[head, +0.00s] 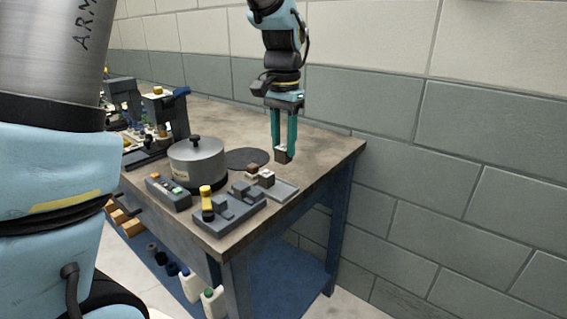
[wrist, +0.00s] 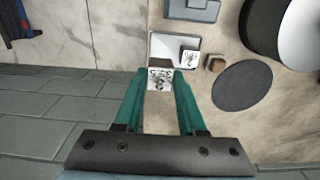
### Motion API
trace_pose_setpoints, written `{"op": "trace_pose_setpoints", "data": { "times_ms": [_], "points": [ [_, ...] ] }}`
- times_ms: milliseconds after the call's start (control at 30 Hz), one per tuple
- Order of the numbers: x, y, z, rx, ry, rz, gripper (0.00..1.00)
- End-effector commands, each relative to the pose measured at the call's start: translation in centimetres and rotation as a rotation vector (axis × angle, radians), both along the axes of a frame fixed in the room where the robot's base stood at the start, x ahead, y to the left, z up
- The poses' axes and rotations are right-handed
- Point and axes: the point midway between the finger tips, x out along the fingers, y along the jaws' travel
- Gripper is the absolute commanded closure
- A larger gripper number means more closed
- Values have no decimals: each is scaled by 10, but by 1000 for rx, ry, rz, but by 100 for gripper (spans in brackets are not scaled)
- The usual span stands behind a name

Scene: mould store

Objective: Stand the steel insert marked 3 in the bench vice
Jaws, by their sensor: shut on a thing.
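My gripper (head: 284,150) is shut on a small steel insert (head: 282,156), held above the right part of the bench. In the wrist view the same insert (wrist: 159,78) sits between the green fingertips, with a dark marking on its pale top that I cannot read. A second insert (wrist: 190,57) with a marked pale top stands on a grey tray (wrist: 165,41); it also shows in the head view (head: 266,179). A grey stepped fixture with a yellow-topped post (head: 230,209), which looks like the bench vice, stands at the bench's front edge, apart from my gripper.
A brown-topped block (head: 252,169) stands beside the tray. A dark round mat (head: 246,158) lies behind a lidded metal pot (head: 197,162). A grey control box (head: 168,192) stands in front of the pot. The bench's right end is clear, near the block wall (head: 460,160).

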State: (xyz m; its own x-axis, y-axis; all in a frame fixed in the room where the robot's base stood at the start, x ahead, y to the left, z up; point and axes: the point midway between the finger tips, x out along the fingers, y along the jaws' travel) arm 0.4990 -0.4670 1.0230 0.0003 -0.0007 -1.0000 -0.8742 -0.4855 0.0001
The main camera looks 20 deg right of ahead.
Motion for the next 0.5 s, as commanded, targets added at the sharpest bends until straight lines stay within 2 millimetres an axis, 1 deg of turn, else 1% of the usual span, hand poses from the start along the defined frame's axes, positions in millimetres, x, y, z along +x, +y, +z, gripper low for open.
{"op": "trace_pose_setpoints", "data": {
  "times_ms": [33,200,500],
  "points": [
    [1,0,6,-2,-2,0,100],
    [0,0,21,0,-1,0,100],
    [0,0,39,0,-1,0,100]
  ]
}}
